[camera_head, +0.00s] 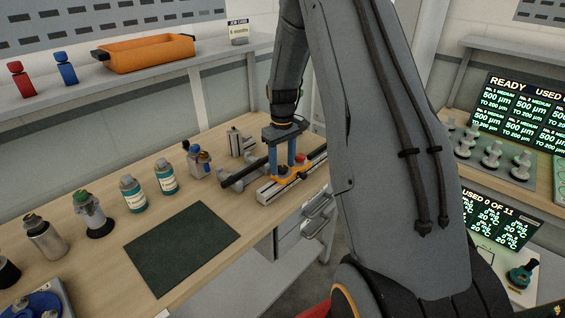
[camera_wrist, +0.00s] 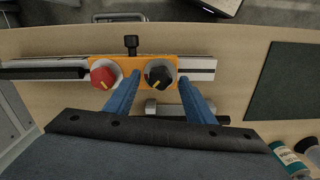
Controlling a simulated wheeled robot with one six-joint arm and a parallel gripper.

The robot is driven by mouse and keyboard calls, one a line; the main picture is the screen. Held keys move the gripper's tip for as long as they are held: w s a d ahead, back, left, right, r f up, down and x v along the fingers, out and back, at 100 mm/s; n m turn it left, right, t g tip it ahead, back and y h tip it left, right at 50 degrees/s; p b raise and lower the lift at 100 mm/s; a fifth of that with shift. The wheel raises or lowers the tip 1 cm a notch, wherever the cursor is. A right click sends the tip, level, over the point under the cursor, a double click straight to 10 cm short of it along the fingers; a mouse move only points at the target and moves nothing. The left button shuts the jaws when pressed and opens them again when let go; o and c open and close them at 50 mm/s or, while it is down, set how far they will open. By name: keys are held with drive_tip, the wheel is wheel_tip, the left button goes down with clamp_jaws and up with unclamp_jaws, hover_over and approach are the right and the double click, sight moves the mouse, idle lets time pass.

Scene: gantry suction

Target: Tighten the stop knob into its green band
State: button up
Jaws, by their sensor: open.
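An orange carriage (camera_wrist: 130,62) sits on a pale rail (camera_wrist: 200,68), and also shows in the head view (camera_head: 288,175). It carries a red knob (camera_wrist: 103,77) on the left and a black knob (camera_wrist: 158,72) on the right, each with a yellow mark. A small black knob (camera_wrist: 131,41) sticks out from its far edge. I cannot tell which one is the stop knob, and no green band is clear. My gripper (camera_wrist: 159,78) is open, its blue fingers on either side of the black knob. I cannot tell whether they touch it. The red knob shows in the head view (camera_head: 300,157).
A dark mat (camera_head: 182,247) lies on the wooden bench. Bottles (camera_head: 132,195) stand behind it at left. A black bar (camera_head: 244,172) lies beside the rail. The shelf above holds an orange tray (camera_head: 147,53). Screens (camera_head: 520,110) stand at right.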

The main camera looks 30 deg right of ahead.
sight(282, 167)
drive_tip(key=c, duration=1.1)
drive_tip(key=shift+o, duration=0.2)
drive_tip(key=shift+m+b, duration=0.6)
drive_tip(key=shift+m, duration=0.5)
drive_tip(key=o, duration=1.1)
drive_tip(key=shift+c, duration=0.2)
drive_tip(key=shift+r, duration=0.1)
drive_tip(key=shift+r+b, duration=1.4)
drive_tip(key=shift+r, duration=2.45)
